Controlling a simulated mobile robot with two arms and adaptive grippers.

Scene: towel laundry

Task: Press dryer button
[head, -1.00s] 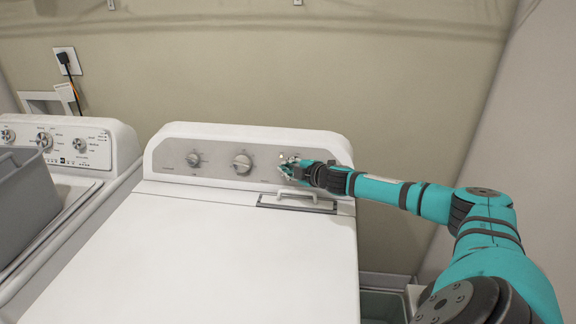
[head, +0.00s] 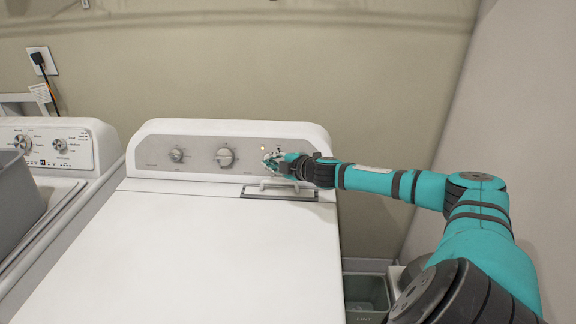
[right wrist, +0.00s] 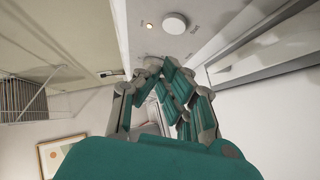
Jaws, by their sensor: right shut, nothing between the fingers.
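The white dryer (head: 200,245) stands in the middle of the head view, with a grey control panel (head: 200,148) along its back. The fingertips appear apart from the button there. In the head view the gripper mostly hides that area. My left gripper is out of view.
A lint-filter handle (head: 282,184) lies just below my right gripper on the dryer top. A washer (head: 60,150) with a grey basket (head: 18,195) on it stands at left. A grey lint bin (head: 366,292) is on the floor right of the dryer. Walls close off the back and right.

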